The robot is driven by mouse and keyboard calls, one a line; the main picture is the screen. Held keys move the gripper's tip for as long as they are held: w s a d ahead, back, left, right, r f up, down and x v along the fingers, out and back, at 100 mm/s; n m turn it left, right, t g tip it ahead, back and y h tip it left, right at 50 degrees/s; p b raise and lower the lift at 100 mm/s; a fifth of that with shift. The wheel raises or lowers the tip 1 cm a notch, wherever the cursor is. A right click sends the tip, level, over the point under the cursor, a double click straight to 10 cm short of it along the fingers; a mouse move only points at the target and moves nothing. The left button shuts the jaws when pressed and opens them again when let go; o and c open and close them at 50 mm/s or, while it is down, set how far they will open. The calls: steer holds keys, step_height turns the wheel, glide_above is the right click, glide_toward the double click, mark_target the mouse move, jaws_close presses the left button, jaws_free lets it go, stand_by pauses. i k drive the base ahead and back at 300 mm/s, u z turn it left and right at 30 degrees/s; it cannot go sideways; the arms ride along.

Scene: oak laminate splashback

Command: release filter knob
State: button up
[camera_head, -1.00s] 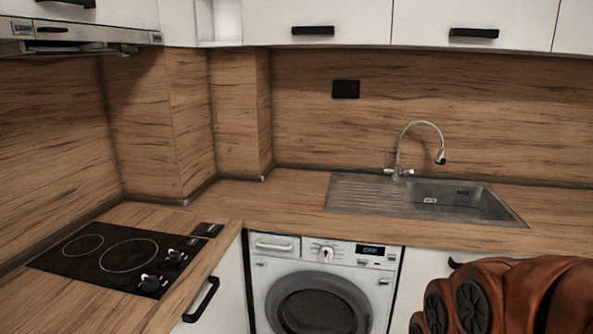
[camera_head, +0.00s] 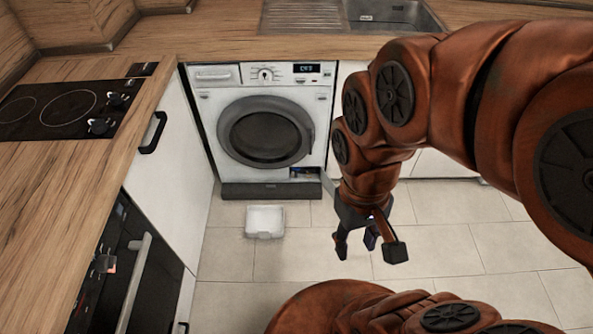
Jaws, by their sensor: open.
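The white washing machine (camera_head: 208,150) stands under the worktop with its round door shut. At its lower right is a small filter opening (camera_head: 305,173), dark with a bit of blue inside. The filter knob itself is too small to make out clearly. A pale flap seems to stand open at the opening's right, partly hidden by my arm. My gripper (camera_head: 368,248) hangs open and empty, fingers pointing down. In the picture it is below and right of the filter opening, apart from it.
A white shallow tray (camera_head: 265,222) sits on the tiled floor (camera_head: 290,265) in front of the machine. At left are the oven (camera_head: 108,265) with its bar handle and a cabinet with a black handle (camera_head: 153,132). The hob (camera_head: 60,108) and sink (camera_head: 385,12) are above.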

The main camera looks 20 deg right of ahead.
mark_target(306, 169)
steer(key=u, duration=0.3)
steer(key=k, duration=0.4)
steer(key=u, duration=1.05)
steer(key=i, duration=0.7)
steer(key=z, duration=0.6)
steer(key=i, duration=0.65)
steer(key=z, duration=0.7)
